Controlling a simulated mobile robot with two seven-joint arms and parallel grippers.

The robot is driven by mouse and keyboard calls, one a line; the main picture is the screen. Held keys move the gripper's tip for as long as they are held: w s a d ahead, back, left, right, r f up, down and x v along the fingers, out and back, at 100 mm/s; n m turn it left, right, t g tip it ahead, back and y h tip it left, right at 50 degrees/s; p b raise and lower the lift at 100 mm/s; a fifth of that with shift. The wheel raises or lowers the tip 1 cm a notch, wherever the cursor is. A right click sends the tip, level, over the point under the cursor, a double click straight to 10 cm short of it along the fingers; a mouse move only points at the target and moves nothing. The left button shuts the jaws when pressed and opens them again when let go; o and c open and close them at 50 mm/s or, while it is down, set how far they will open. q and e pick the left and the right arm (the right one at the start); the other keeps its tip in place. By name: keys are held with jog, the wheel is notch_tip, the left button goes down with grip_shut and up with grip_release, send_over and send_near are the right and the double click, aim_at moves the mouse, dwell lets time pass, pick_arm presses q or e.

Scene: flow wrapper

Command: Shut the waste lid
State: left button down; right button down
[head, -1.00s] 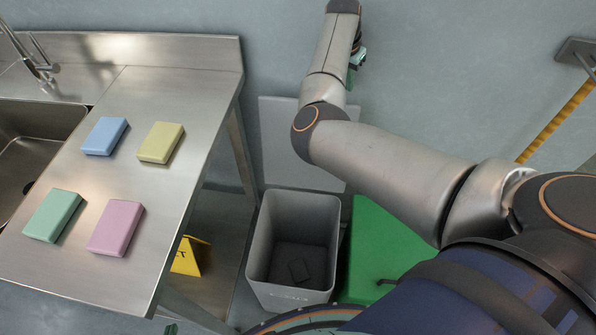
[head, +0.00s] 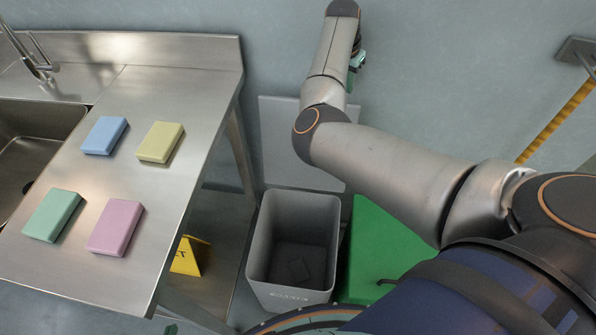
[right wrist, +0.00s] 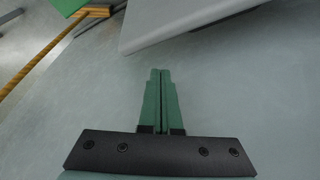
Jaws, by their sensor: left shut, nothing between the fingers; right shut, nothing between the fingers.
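The grey waste bin (head: 262,245) stands on the floor beside the steel table, its top open. A dark flat item lies on its bottom. Its grey lid (head: 283,150) stands raised behind the bin, near the wall, partly covered by my right arm. My right gripper (head: 357,60) is past the lid's upper right, mostly hidden by my arm. In the right wrist view my right gripper (right wrist: 161,75) is shut and empty, apart from a grey panel (right wrist: 185,22), which looks like the lid. Only a green tip of my left gripper (head: 171,329) shows at the bottom edge; it is shut.
The steel table (head: 120,185) on the left carries a blue block (head: 104,135), a yellow block (head: 160,142), a green block (head: 52,214) and a pink block (head: 115,227). A yellow sign (head: 188,257) is below it. A green box (head: 375,250) stands right of the bin.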

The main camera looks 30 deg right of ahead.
notch_tip(320, 180, down, 6)
jog(key=b, duration=0.1)
jog(key=shift+b, duration=0.3)
dwell(0.6)
jog(key=shift+f, duration=0.1)
